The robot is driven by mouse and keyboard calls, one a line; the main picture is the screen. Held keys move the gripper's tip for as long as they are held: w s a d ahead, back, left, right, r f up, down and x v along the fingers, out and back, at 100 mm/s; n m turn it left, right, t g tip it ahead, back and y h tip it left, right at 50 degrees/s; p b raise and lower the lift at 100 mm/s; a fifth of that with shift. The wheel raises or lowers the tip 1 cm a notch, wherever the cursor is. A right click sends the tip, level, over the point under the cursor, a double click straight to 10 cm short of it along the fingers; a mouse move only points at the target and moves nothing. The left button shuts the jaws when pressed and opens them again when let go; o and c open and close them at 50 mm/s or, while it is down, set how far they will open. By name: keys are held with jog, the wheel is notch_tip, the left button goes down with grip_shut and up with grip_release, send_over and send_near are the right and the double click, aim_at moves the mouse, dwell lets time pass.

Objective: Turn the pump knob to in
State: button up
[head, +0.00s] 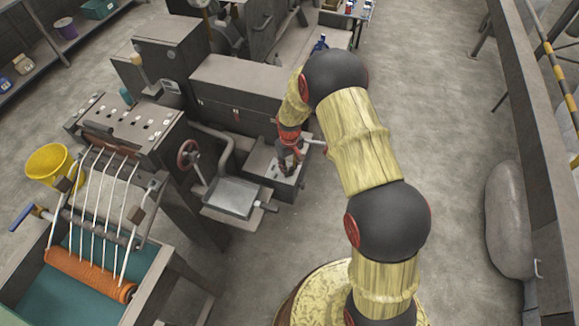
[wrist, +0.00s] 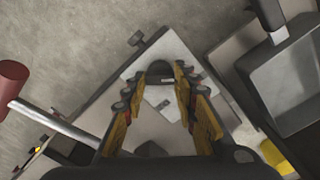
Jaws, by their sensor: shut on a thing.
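My gripper (head: 289,158) reaches down over a small grey block with a pale top plate (head: 259,158), right of the machines' middle in the head view. In the wrist view, my gripper's yellow and dark fingers (wrist: 158,88) stand on either side of a dark, rounded knob (wrist: 160,70). They are shut on it. The knob rises from the pale plate (wrist: 178,48), which looks turned like a diamond. The fingers hide the knob's sides, and no markings for its setting can be read. In the head view my gripper hides the knob.
A metal lever (wrist: 45,118) with a red grip (wrist: 12,76) sticks out left in the wrist view. A grey tray (head: 232,197) and a red handwheel (head: 188,154) stand left of the block. A long dark box (head: 235,92) is behind it. Open floor (head: 440,110) lies right.

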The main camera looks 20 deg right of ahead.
jog(key=o, duration=1.2)
jog(key=shift+c, duration=0.2)
notch_tip(320, 180, up, 12)
